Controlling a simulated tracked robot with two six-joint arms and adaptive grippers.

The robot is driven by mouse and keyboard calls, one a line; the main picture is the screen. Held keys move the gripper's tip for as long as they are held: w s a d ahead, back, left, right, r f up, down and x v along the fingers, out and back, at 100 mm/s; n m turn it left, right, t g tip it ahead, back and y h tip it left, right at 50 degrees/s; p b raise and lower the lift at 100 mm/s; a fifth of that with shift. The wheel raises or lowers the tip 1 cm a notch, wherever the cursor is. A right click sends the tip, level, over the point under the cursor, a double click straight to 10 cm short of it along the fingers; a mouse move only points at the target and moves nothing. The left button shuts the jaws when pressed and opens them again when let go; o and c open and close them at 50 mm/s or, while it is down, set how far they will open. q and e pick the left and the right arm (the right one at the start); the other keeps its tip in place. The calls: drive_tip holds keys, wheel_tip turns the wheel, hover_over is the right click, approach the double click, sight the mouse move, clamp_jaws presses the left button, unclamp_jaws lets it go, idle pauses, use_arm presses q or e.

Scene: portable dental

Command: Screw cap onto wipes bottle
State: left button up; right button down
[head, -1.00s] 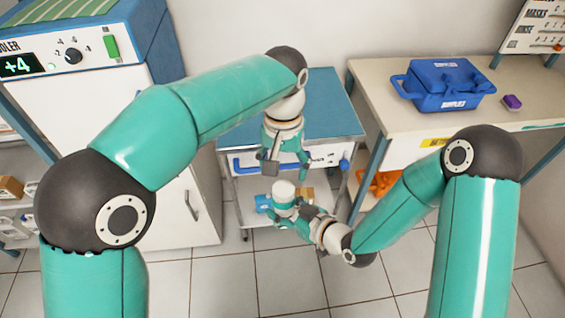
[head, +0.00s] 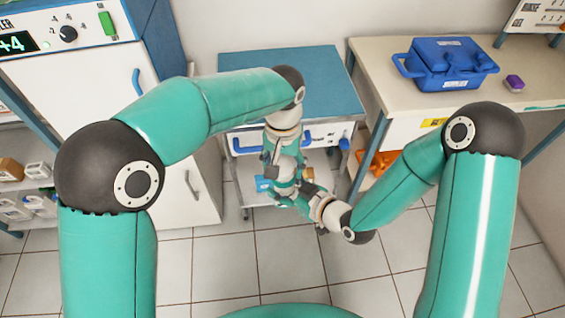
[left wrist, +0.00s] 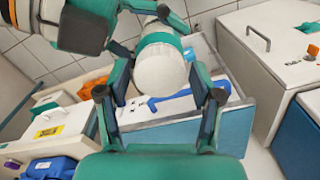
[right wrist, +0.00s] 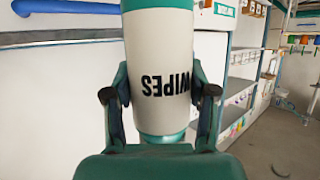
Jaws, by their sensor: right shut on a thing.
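The wipes bottle (right wrist: 165,60) is white with teal bands, and its WIPES lettering reads upside down in the right wrist view. My right gripper (right wrist: 160,100) is shut on its body, and it also shows low in the head view (head: 290,192). A white rounded top (left wrist: 160,75), apparently the cap, faces my left gripper (left wrist: 160,110) in the left wrist view, with a teal band behind it. The left gripper's fingers are spread on either side of this top, with a visible gap at the right finger. I cannot tell how tightly the cap sits.
A blue-topped cart (head: 310,90) with an open drawer stands behind the grippers. A bench (head: 380,70) at right holds a blue case (head: 445,65) and a small purple item (head: 514,82). A white cooler cabinet (head: 90,90) stands at left. The tiled floor in front is clear.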

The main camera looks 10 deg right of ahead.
use_arm(q)
drive_tip(key=c, duration=0.9)
drive_tip(key=shift+m, duration=0.9)
drive_tip(key=o, duration=1.3)
drive_tip(key=shift+o, duration=0.2)
wheel_tip(320, 180, up, 12)
drive_tip(key=shift+f, duration=0.1)
